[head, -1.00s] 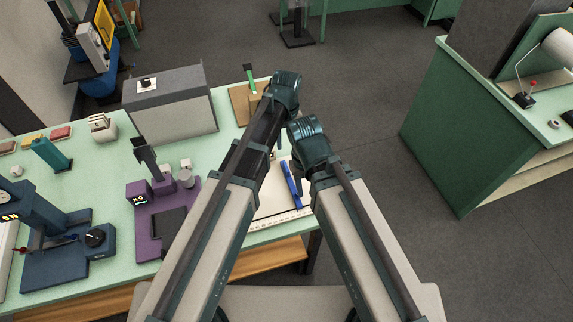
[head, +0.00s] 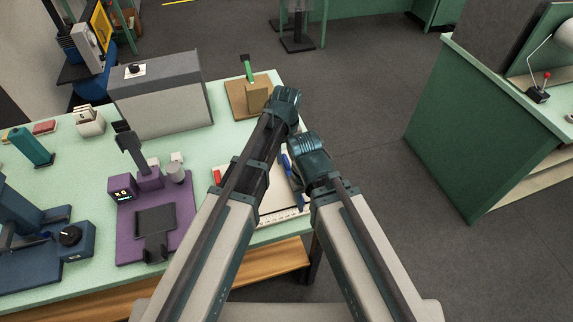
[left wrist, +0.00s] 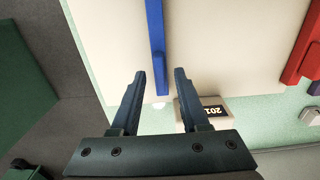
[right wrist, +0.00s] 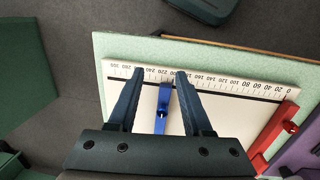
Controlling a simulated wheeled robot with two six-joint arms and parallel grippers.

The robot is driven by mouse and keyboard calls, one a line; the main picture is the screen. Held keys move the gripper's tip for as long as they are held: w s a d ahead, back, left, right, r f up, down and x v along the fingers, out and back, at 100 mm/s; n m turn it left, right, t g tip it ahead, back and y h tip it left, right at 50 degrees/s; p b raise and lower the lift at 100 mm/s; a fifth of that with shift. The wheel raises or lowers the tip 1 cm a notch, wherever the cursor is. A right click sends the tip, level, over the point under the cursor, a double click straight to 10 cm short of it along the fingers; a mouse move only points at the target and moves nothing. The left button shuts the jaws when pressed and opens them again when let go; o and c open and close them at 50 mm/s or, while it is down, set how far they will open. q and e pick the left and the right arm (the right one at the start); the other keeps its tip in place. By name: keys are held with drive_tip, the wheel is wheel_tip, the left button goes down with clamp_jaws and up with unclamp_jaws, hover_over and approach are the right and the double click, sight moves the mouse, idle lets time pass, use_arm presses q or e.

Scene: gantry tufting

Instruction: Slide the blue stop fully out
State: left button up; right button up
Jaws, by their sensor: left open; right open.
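The blue stop (head: 288,166) is a long narrow bar across the white board (head: 272,207). It is partly hidden behind my arms in the head view. In the left wrist view the blue bar (left wrist: 156,38) runs toward the space between the open fingertips of my left gripper (left wrist: 160,73). In the right wrist view the blue stop's end (right wrist: 162,112) shows between the open fingers of my right gripper (right wrist: 160,76), by the ruler (right wrist: 215,82). Neither gripper is closed on it; I cannot tell the height gap.
A red stop (right wrist: 276,138) crosses the board to one side of the blue one. A small display box (left wrist: 205,110) stands near the board. A wooden block (head: 257,97) with a green handle, a grey box (head: 165,105) and a purple device (head: 190,215) stand on the table.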

use_arm(q)
drive_tip(key=shift+f, duration=0.6)
clamp_jaws()
idle(1.1)
